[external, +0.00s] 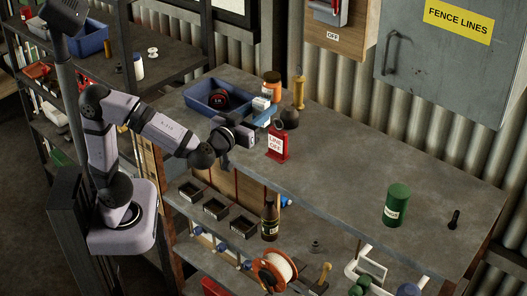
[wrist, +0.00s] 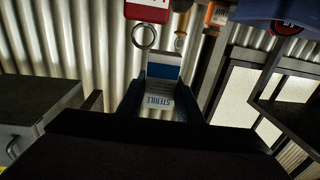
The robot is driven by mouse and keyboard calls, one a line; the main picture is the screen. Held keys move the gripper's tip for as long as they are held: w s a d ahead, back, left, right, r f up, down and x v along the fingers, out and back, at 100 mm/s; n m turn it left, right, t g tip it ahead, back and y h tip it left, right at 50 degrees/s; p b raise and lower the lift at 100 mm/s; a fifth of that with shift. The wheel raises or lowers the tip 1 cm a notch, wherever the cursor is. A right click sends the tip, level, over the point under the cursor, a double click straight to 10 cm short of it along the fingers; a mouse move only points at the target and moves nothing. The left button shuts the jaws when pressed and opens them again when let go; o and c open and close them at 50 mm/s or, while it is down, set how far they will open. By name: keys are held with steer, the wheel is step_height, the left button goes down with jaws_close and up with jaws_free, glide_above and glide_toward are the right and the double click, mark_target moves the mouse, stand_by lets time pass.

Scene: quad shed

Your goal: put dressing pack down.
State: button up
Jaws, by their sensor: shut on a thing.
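The dressing pack (external: 261,104) is a small white and blue packet. In the wrist view the pack (wrist: 160,98) shows the word STERILE and sits between the two blue fingers. My gripper (external: 264,116) is shut on it near the left part of the bench, just right of the blue tray. It also shows in the wrist view (wrist: 160,105). Whether the pack touches the bench top or hangs above it, I cannot tell. The pack's lower part is partly hidden by the gripper in the external view.
A blue tray (external: 190,94) holds a dark round thing with red. An orange-lidded jar (external: 272,85), a dark weight-like object (external: 289,119) and a red LINE OFF tag (external: 278,143) stand close by. A green canister (external: 397,205) stands right; the bench middle (external: 350,150) is clear.

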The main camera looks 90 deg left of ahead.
steer(key=w+a+f+b, duration=0.1)
steer(key=a+f+b, duration=0.2)
steer(key=a, duration=0.6)
steer(key=shift+w+f+m+t+h+b, duration=0.15)
steer(key=shift+w+m+t+h+b, duration=0.2)
steer(key=shift+b, duration=0.6)
steer(key=shift+w+f, duration=0.1)
glide_above(265, 142)
steer(key=shift+a+f+p, duration=0.2)
steer(key=shift+f+p, duration=0.1)
steer(key=shift+f, duration=4.4)
steer(key=shift+f, duration=0.15)
steer(key=shift+f, duration=0.1)
steer(key=o, duration=1)
steer(key=shift+d+b, duration=0.1)
steer(key=shift+b, duration=0.2)
